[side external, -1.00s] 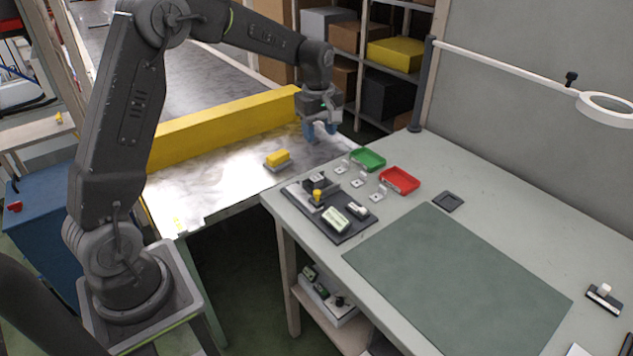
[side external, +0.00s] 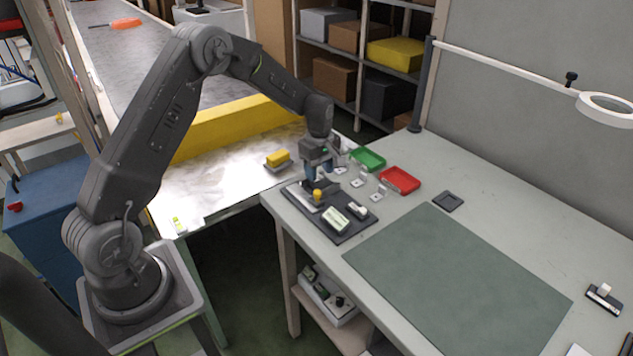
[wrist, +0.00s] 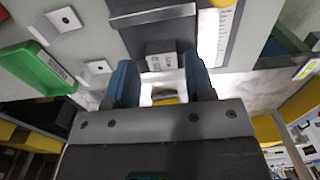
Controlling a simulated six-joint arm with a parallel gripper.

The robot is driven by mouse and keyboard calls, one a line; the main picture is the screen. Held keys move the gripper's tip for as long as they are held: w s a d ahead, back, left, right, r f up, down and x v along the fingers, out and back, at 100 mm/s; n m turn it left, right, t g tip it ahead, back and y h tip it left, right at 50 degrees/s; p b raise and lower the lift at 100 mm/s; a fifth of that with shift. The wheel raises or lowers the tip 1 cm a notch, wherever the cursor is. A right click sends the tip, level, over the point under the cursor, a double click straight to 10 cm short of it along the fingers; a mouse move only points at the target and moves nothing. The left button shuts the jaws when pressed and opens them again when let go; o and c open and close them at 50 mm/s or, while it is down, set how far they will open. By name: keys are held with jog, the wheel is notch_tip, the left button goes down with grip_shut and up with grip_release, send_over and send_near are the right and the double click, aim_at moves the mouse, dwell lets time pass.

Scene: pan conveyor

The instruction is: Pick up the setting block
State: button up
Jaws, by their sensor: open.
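The setting block appears to be the small grey block with lettering (wrist: 161,57) on the dark tray in the wrist view. In the side view it is largely hidden by my gripper (side external: 310,177), at the back of the dark tray (side external: 350,234). My gripper is open over that end of the tray. In the wrist view its two blue fingers (wrist: 160,72) point toward the block, which shows between their tips. I cannot tell how much height separates them.
The tray also holds a yellow-knobbed piece (side external: 318,196), a white-faced box (side external: 335,220) and a small cylinder (side external: 358,211). Green (side external: 368,159) and red (side external: 399,181) bins and small brackets stand close by. A yellow block (side external: 278,157) sits on the metal table. The green mat (side external: 455,275) is clear.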

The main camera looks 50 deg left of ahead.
aim_at(319, 180)
notch_tip(319, 180, down, 4)
jog(key=shift+r, duration=0.2)
jog(key=c, duration=0.8)
jog(key=shift+c, duration=0.2)
jog(key=shift+r, duration=0.1)
